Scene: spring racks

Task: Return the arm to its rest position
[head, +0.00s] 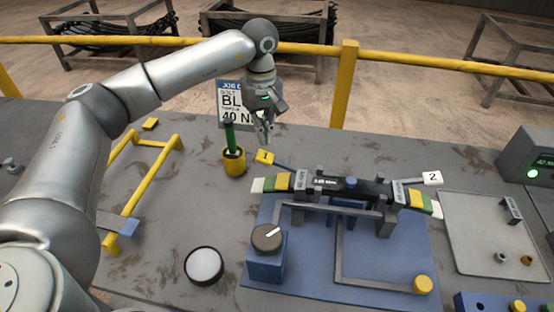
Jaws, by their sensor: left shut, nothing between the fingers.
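My left arm comes in from the left and reaches across the upper middle of the head view. My left gripper (265,133) points down, shut and empty, above the table near the back edge. It hangs just right of a green-handled tool (230,138) that stands in a yellow cup (234,163). The gripper looks apart from the cup and the tool. My right gripper does not show.
A spring assembly (350,187) lies clamped in a fixture on a blue plate (320,275). A job card (230,92) stands behind the gripper. A yellow rail (345,95) runs behind the table. A grey tray (480,215) and a meter box (530,160) are right.

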